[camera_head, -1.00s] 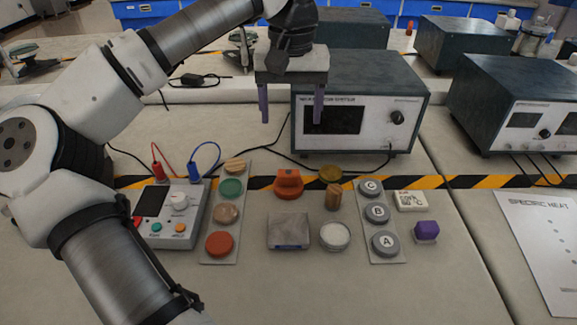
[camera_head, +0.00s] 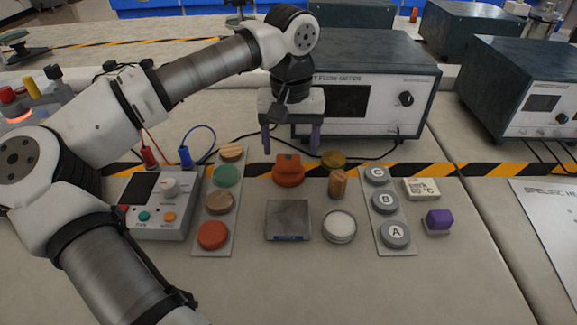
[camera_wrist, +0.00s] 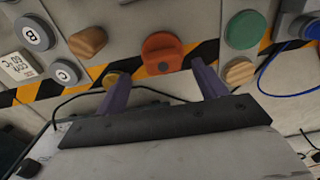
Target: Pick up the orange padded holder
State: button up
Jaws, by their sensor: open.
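The orange padded holder (camera_head: 289,171) sits on the bench near the yellow-black striped tape, in the middle of the head view. It has a raised block on a rounded base. In the wrist view the holder (camera_wrist: 161,53) lies beyond the fingertips, roughly between them. My gripper (camera_head: 290,148) is open and empty, its two purple fingers pointing down. It is above and apart from the holder, on the side toward the flow meter box. The fingers also show in the wrist view (camera_wrist: 157,77).
A wooden block (camera_head: 337,184) and a brass disc (camera_head: 333,159) stand close to the holder's right. A strip with coloured discs (camera_head: 211,238) is on the left. A grey plate (camera_head: 288,219) lies in front. The flow meter box (camera_head: 425,95) stands behind my gripper, with a black cable nearby.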

aim_at(289, 158)
notch_tip(289, 158, down, 5)
jog(key=shift+s+a+r, duration=0.1)
jog(key=shift+a, duration=0.05)
jog(key=shift+c, duration=0.4)
jog(key=c, duration=1)
jog(key=shift+r, duration=0.1)
notch_tip(289, 158, up, 20)
jog(key=shift+p, duration=0.65)
